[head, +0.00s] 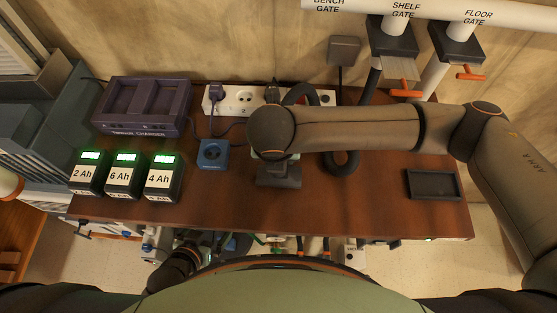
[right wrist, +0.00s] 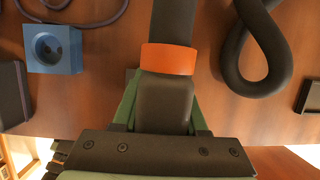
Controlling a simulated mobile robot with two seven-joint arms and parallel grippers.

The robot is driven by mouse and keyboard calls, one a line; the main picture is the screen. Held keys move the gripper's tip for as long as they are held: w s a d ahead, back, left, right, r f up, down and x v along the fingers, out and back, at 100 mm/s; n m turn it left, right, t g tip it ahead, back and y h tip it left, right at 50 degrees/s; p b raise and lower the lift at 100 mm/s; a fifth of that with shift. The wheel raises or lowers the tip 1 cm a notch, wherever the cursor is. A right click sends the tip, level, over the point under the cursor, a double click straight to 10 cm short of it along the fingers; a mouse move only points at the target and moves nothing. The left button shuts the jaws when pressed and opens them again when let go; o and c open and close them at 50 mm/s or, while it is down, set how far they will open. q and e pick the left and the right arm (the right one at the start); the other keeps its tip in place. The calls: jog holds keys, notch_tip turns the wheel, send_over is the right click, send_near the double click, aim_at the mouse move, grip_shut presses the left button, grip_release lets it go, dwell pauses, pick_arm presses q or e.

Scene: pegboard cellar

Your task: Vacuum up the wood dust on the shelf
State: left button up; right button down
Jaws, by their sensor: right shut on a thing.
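The brown shelf (head: 225,195) spans the head view. My right gripper (head: 277,155), mostly hidden under its arm, is over the middle of it. In the right wrist view, the gripper (right wrist: 163,110) is shut on the dark vacuum nozzle (right wrist: 165,95), which has an orange collar. The nozzle's wide grey foot (head: 278,178) shows below the gripper in the head view; I cannot tell whether it touches the shelf. The black hose (head: 345,163) loops beside it. I make out no wood dust. My left arm is low at the front edge; its fingers cannot be made out (head: 195,259).
Three lit batteries (head: 123,175), a purple charger (head: 143,105) and a blue socket box (head: 213,154) stand left. A power strip (head: 240,100) lies behind. A black tray (head: 433,185) is at right. The shelf gate (head: 393,40) and floor gate (head: 457,45) have orange handles.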

jog(key=shift+w+d, duration=0.1)
jog(key=shift+w, duration=1.45)
jog(key=shift+r, duration=2.6)
